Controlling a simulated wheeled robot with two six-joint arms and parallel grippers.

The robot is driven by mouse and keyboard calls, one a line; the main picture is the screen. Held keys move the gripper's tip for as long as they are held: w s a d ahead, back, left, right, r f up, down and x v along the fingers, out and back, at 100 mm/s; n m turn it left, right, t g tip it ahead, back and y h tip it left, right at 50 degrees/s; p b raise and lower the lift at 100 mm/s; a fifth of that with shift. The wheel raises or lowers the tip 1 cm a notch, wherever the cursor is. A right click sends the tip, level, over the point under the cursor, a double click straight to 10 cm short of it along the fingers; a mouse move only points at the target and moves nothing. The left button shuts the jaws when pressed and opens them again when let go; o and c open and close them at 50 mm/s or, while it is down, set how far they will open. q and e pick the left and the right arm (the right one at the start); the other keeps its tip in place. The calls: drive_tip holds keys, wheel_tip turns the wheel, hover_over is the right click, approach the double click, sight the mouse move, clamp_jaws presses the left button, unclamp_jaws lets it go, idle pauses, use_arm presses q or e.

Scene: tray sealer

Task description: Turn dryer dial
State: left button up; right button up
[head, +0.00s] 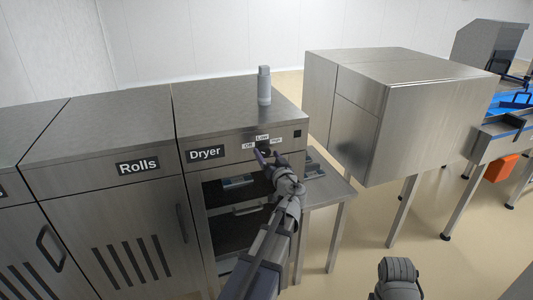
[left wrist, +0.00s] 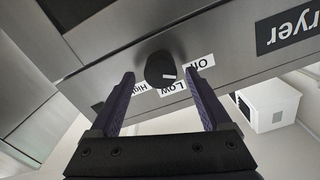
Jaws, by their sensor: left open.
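The dryer dial is a round black knob on the dryer's front panel, clear in the left wrist view (left wrist: 160,66). In the head view it is mostly hidden by my left gripper (head: 261,154). Labels Off, Low and High (head: 276,141) curve around it. A small white mark on the knob faces roughly towards Low; its exact setting is hard to tell. My left gripper is open, its two dark fingers (left wrist: 160,78) on either side of the knob; whether they touch it I cannot tell.
The dryer cabinet (head: 232,117) has a grey bottle (head: 264,86) on top and shelves below. The Rolls cabinet (head: 105,125) adjoins on the left. A side table (head: 328,184) and a large steel machine (head: 410,120) stand on the right.

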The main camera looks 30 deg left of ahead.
use_arm(q)
drive_tip(key=shift+x, duration=0.95)
clamp_jaws()
